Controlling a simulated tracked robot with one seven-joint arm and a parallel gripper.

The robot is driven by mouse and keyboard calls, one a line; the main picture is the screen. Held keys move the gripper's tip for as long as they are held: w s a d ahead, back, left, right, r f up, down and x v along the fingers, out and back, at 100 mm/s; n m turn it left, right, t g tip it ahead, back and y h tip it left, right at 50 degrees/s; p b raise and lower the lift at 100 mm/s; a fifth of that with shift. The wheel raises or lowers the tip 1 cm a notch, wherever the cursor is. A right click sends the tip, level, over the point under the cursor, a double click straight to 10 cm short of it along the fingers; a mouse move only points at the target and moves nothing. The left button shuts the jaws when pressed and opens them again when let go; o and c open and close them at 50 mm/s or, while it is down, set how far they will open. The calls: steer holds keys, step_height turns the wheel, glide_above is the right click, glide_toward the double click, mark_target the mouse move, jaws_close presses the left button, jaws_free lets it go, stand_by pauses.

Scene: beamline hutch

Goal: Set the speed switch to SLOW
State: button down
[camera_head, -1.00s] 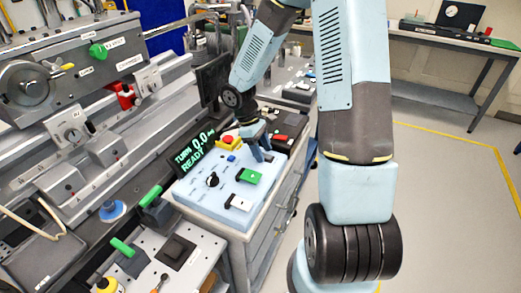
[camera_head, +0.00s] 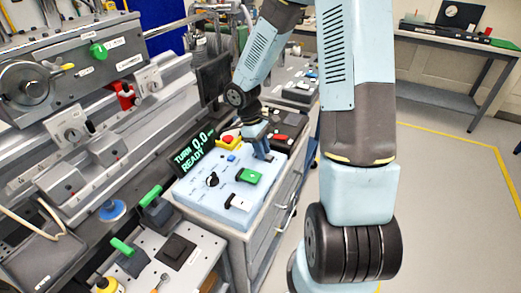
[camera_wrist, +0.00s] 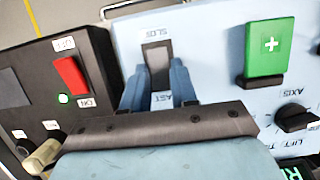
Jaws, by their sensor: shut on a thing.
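The speed switch (camera_wrist: 157,62) is a dark, narrow switch in the light blue control panel (camera_wrist: 212,70), with SLOW lettering above it and a partly hidden FAST label below it in the wrist view. The blue fingers of my gripper (camera_wrist: 159,88) stand on either side of its lower part and are shut on it. In the head view my gripper (camera_head: 262,150) reaches down to the far right part of the panel (camera_head: 200,192) and hides the switch. Which way the switch is set I cannot tell.
A dark box with a red rocker (camera_wrist: 71,75) stands close on the other side.

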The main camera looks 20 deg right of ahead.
steer(key=shift+s+d+t+y, duration=0.15)
steer(key=shift+d+t+y, duration=0.05)
steer(key=shift+t+y, duration=0.5)
steer(key=c, duration=0.9)
jaws_free()
steer(key=r, duration=0.4)
steer(key=w+a+r, duration=0.1)
steer(key=r, duration=0.8)
steer(key=shift+w+a+r, duration=0.3)
steer(key=s+r+m+t, duration=0.2)
steer(key=s+r+m, duration=0.1)
steer(key=s+r, duration=0.2)
steer(key=s+d+r+m+t, duration=0.1)
steer(key=s+r+m+t, duration=0.1)
steer(key=s+r, duration=0.4)
steer(key=s+r+m+t+y, duration=0.1)
steer(key=s+r+m, duration=0.3)
steer(key=s, duration=0.5)
steer(key=shift+s+d+r+t, duration=0.1)
steer(key=shift+d+r+t, duration=0.1)
steer(key=shift+r+t, duration=0.35)
steer(key=shift+s+d+r+t, duration=0.1)
steer(key=shift+d+r+t, duration=0.2)
steer(key=shift+r, duration=0.35)
